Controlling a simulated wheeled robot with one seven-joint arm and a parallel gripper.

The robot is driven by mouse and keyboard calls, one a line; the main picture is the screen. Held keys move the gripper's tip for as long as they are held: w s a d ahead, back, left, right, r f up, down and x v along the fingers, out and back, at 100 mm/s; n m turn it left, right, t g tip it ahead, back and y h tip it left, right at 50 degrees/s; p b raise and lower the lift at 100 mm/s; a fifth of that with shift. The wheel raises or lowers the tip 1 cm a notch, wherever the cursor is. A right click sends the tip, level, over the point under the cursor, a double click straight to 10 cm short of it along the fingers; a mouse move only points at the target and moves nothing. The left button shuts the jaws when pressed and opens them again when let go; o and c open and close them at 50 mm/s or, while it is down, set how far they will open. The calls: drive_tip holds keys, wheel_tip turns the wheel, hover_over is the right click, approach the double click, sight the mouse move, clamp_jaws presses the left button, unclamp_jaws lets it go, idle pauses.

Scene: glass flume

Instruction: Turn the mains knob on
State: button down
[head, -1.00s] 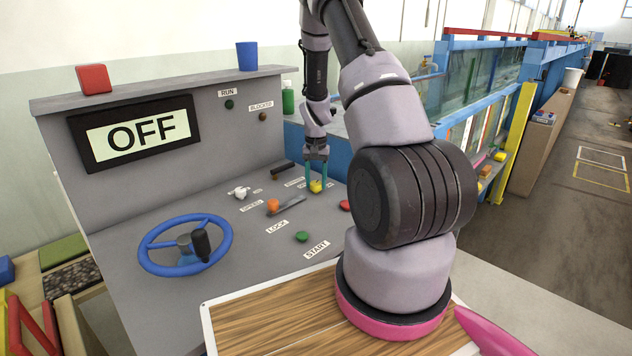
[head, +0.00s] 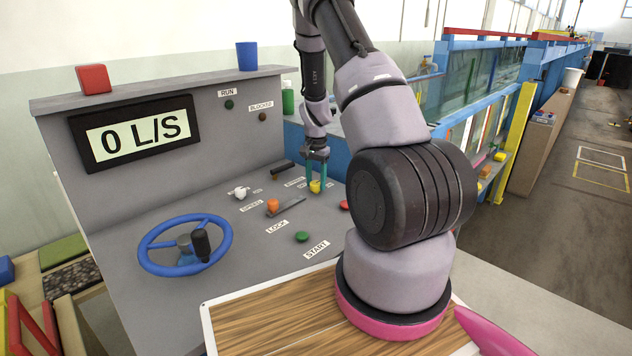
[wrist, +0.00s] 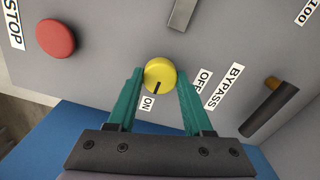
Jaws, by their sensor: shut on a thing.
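The mains knob is yellow and round (wrist: 160,75), with a black pointer line that points toward the ON label (wrist: 147,103) in the wrist view. The OFF label (wrist: 201,79) is to its right. The knob also shows in the head view (head: 315,186), on the sloping grey console (head: 255,215). My gripper (wrist: 160,80) has its two green fingers on either side of the knob and is shut on it. It comes down from above in the head view (head: 316,180). The display (head: 136,134) reads "0 L/S".
A red STOP button (wrist: 55,38) and a BYPASS handle (wrist: 268,105) are near the knob. The console also carries a blue handwheel (head: 185,245), an orange-ended lever (head: 285,206) at LOCK and a green START button (head: 301,237). A red block (head: 93,79) and blue cup (head: 247,56) stand on top.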

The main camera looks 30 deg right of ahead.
sight(316, 182)
drive_tip(key=shift+c, duration=1.5)
unclamp_jaws()
wheel_tip(316, 182, up, 11)
drive_tip(key=shift+f, duration=0.1)
